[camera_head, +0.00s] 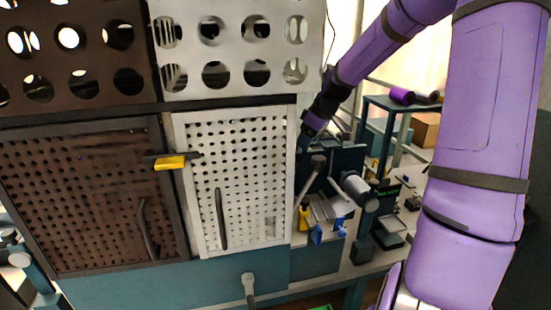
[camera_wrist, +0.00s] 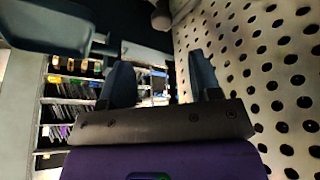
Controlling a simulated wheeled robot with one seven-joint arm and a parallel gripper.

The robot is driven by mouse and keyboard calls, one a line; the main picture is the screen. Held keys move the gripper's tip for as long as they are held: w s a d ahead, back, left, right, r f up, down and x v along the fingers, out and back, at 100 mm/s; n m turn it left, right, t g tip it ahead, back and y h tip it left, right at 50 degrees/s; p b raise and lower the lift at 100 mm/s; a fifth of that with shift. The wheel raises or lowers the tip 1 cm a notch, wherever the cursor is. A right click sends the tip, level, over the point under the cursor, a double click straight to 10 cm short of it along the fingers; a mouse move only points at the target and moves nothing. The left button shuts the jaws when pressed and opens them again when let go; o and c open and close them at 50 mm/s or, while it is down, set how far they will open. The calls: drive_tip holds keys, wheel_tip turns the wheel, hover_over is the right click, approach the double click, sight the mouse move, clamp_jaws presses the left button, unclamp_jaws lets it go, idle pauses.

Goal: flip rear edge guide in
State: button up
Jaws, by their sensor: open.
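My gripper (camera_head: 306,138) is at the lower end of my purple arm, beside the right edge of the white perforated door and above the dark machine (camera_head: 345,160). In the wrist view my gripper (camera_wrist: 162,78) shows two dark fingers spread apart with nothing between them. Small blue parts (camera_head: 316,236) and a yellow part (camera_head: 304,216) sit low on the machine, below my gripper. I cannot tell which part is the rear edge guide, or whether it is flipped in or out.
The white perforated door (camera_head: 240,180) is close to my gripper; it also fills the right of the wrist view (camera_wrist: 265,75). A brown perforated door (camera_head: 95,200) stands left, with a yellow latch (camera_head: 170,163) between. A grey cylinder (camera_head: 358,188) and a lever (camera_head: 312,180) stick out from the machine.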

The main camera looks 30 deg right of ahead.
drive_tip(key=x, duration=1.1)
drive_tip(key=shift+w+a+r, duration=0.15)
drive_tip(key=shift+c, duration=0.5)
